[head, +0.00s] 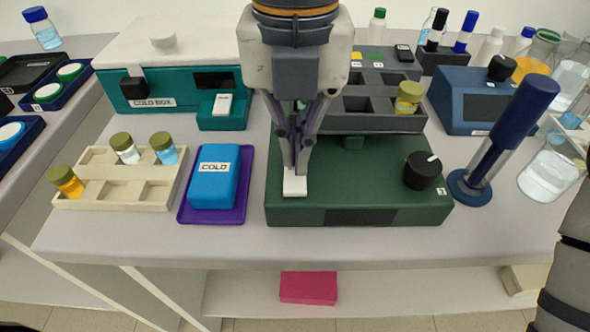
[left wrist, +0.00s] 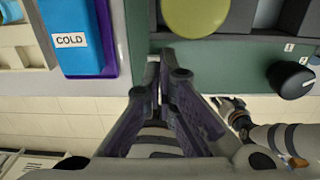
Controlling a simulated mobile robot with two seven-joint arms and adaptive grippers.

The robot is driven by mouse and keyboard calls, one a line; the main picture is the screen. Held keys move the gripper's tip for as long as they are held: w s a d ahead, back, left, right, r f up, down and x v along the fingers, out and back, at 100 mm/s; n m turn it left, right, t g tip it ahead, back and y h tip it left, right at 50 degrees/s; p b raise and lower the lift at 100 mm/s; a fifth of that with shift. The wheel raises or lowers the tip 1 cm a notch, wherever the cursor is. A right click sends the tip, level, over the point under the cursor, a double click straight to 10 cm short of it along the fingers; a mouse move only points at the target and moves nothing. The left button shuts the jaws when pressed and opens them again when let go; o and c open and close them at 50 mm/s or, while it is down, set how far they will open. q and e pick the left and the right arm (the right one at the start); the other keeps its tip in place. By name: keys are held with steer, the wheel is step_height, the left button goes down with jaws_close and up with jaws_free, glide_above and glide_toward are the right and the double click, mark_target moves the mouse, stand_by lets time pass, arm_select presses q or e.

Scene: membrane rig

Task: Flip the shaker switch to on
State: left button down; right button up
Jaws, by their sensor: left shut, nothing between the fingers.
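The shaker is a dark green box (head: 380,208) with a grey compartment tray on top and a black knob (head: 423,170) at its front right. A small white switch (head: 295,187) sits on its front left. My left gripper (head: 294,170) points down with its fingers shut and empty, tips at or just above the switch. I cannot tell whether they touch, or which way the switch is set. In the left wrist view the shut fingers (left wrist: 158,72) hide the switch. My right gripper (left wrist: 234,108) shows small in that view, its opening unclear.
A blue COLD block (head: 213,175) on a purple tray stands left of the shaker, beside a beige vial rack (head: 110,190). A teal cold box (head: 170,85) stands behind. A blue-handled tool (head: 510,125) stands to the right. An olive-capped vial (head: 409,97) sits in the shaker tray.

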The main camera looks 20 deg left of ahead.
arm_select(q)
steer(key=shift+r, duration=2.9)
